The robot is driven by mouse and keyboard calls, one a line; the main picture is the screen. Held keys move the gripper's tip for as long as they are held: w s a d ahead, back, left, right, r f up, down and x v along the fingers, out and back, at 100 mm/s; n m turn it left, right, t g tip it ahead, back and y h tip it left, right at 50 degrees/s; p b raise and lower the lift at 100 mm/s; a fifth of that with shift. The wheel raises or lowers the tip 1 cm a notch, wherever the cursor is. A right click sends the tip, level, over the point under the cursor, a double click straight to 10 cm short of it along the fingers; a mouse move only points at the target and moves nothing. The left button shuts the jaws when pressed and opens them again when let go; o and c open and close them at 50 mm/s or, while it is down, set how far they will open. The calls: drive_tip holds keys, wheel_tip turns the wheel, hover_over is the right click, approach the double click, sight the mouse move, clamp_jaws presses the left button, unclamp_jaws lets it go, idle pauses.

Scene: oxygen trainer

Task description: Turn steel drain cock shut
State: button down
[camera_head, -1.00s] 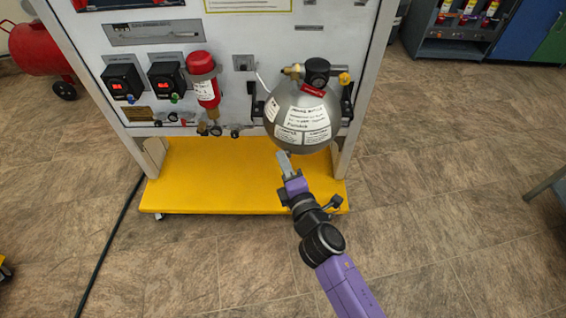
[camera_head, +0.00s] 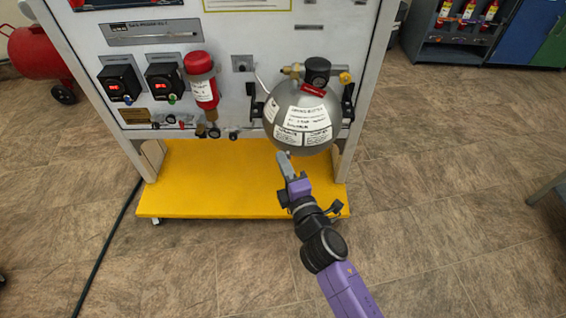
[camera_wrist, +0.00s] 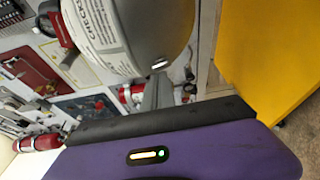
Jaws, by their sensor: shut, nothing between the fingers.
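My gripper (camera_head: 284,160) is shut and empty, just below the lower side of the round grey bottle (camera_head: 302,140). In the wrist view its grey fingers (camera_wrist: 157,92) point up toward the underside of the bottle (camera_wrist: 140,25). A small shiny metal fitting (camera_wrist: 158,65) shows at the bottle's lower edge; I cannot tell if it is the drain cock. Small valves also sit along the panel's lower edge, including a brass one (camera_head: 213,130) under the red cylinder (camera_head: 202,85). Which of these is the steel drain cock cannot be told.
The white panel (camera_head: 240,30) carries two red-lit displays (camera_head: 120,83). A yellow base (camera_head: 210,185) spans below it. A red tank (camera_head: 38,55) stands at the far left. The tiled floor (camera_head: 440,190) to the right is open.

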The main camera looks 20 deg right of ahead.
drive_tip(key=shift+d+m+b, duration=0.15)
drive_tip(key=shift+m+b, duration=0.25)
drive_tip(key=shift+b, duration=0.1)
idle(1.2)
idle(0.5)
